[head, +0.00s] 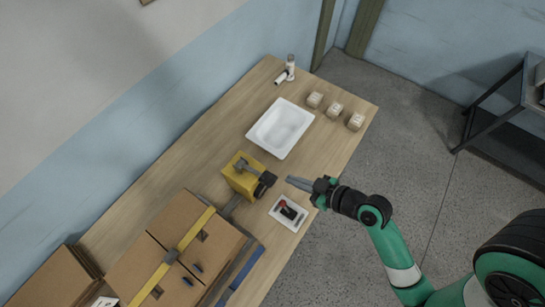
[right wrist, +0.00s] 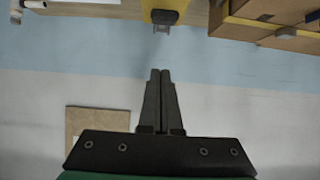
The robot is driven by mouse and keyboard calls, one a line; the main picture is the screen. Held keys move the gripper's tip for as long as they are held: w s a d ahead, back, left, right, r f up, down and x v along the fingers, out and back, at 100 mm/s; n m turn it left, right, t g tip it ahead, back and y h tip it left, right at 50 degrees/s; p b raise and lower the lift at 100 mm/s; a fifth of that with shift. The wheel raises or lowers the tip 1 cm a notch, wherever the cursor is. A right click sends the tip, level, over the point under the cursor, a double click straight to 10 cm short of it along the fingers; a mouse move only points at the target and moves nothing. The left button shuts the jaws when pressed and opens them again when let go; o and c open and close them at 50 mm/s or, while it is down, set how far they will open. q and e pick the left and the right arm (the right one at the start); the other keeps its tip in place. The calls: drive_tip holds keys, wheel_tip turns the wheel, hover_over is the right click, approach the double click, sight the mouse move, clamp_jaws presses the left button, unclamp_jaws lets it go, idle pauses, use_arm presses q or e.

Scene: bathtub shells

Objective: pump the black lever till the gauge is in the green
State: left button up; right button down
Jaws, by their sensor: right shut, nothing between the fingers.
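A yellow box-shaped unit (head: 240,181) stands on the wooden table, with a dark grey bar across its top and a black block-like part (head: 265,183) on its right side. I cannot tell which dark part is the lever, and no gauge dial or green zone can be made out. My right gripper (head: 289,181) is shut and empty, a little to the right of the black part and apart from it. In the right wrist view its shut fingers (right wrist: 161,73) point toward the yellow unit (right wrist: 166,6) at the top edge. My left gripper is not in view.
A white plate with a red and black part (head: 288,213) lies just below my right gripper. A white basin (head: 280,128), several small beige blocks (head: 335,110) and a bottle (head: 291,63) are farther back. Taped cardboard boxes (head: 160,262) fill the near left.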

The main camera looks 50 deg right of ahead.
drive_tip(key=b, duration=0.3)
hover_over(273, 180)
drive_tip(key=f, duration=0.4)
drive_tip(key=shift+w+f, duration=0.25)
drive_tip(key=shift+w, duration=0.1)
drive_tip(key=f, duration=0.4)
drive_tip(key=shift+s+f, duration=0.15)
drive_tip(key=shift+s, duration=0.15)
